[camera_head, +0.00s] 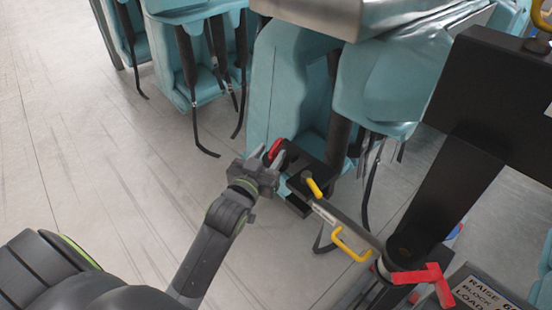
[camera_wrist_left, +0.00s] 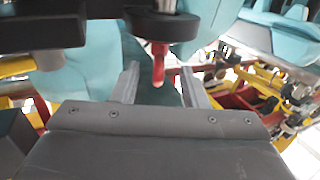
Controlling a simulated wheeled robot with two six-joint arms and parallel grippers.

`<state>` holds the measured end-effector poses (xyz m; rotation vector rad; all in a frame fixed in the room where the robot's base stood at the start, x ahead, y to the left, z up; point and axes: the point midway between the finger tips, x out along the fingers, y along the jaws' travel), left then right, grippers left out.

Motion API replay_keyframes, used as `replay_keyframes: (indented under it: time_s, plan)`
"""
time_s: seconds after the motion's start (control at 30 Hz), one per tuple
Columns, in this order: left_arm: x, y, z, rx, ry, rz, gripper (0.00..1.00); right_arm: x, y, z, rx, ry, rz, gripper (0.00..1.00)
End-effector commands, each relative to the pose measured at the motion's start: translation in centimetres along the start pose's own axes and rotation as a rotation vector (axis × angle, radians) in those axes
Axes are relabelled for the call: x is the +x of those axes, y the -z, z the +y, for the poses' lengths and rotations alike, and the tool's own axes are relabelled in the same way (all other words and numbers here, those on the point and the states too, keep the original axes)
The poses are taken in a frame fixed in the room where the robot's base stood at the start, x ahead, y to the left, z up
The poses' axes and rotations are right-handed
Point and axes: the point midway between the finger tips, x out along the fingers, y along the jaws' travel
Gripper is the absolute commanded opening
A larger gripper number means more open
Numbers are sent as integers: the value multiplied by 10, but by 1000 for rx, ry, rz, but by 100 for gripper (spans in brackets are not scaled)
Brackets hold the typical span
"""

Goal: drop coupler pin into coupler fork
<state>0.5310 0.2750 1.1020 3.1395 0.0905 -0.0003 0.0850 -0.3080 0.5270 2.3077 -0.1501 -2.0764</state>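A red piece (camera_head: 274,149), which looks like the coupler pin, stands at the left end of a black bracket (camera_head: 312,163) that may be the coupler fork. My left gripper (camera_head: 267,157) is right at the red piece. In the left wrist view the red piece (camera_wrist_left: 158,65) hangs below a dark part with a metal collar. It shows between the two fingers of my left gripper (camera_wrist_left: 158,82), with a gap on each side. The fingers are open; contact is not visible. The fork's opening cannot be made out. My right gripper is not in view.
A grey bar (camera_head: 350,222) with yellow handles runs from the bracket to a black post (camera_head: 430,220) with a red lever (camera_head: 430,278). Teal train seats (camera_head: 290,85) with hanging straps stand behind. A sign (camera_head: 485,295) is at lower right. The left floor is clear.

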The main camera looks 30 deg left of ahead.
Motion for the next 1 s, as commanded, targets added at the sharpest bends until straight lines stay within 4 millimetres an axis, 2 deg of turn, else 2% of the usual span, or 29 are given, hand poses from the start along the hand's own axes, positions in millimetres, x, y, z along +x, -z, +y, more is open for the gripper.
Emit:
replay_keyframes:
  time_s: [0.3,0.5,0.8,1.0]
  plan:
    - [31,4,2,1,0,-1,40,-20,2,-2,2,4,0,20]
    - [50,2,2,2,0,-1,40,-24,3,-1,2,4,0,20]
    - [52,0,2,1,0,0,40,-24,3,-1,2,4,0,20]
    - [52,0,2,1,0,0,14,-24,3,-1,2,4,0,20]
